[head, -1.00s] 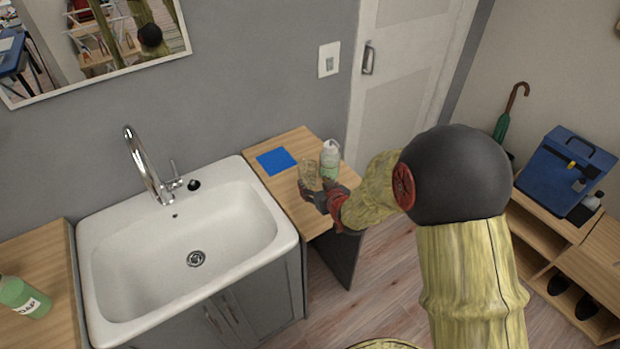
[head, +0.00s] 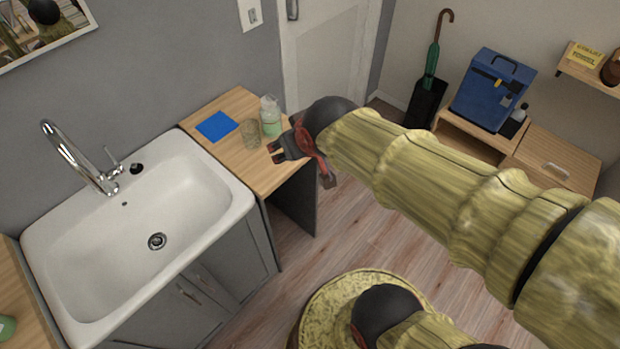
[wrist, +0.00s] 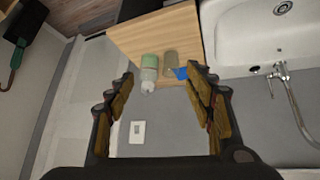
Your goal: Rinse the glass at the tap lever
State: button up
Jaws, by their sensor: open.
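The clear glass (head: 250,135) stands upright on the small wooden counter (head: 262,172) right of the sink, beside a clear bottle with green contents (head: 270,122). My gripper (head: 299,168) is open and empty, to the right of the glass and apart from it, by the counter's right edge. In the wrist view the glass (wrist: 171,62) and the bottle (wrist: 149,64) show beyond and between my open fingers (wrist: 160,76). The chrome tap (head: 82,158) with its side lever (head: 113,163) stands behind the sink's basin (head: 175,205).
A blue cloth or mat (head: 217,126) lies on the counter behind the glass. A green bottle (head: 6,328) is partly visible at far left. The sink is empty. A bench with a blue bag (head: 490,90) and an umbrella (head: 432,65) stand at the right; floor between is open.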

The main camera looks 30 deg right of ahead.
jog(key=s+a+r+g, duration=0.1)
jog(key=s, duration=0.5)
jog(key=s+a+r+g, duration=0.1)
jog(key=s+r, duration=0.1)
jog(key=s, duration=0.4)
jog(key=shift+s+a+y, duration=0.15)
jog(key=shift+a+y, duration=0.1)
jog(key=shift+y, duration=0.15)
jog(key=shift+c, duration=0.5)
jog(key=c, duration=0.4)
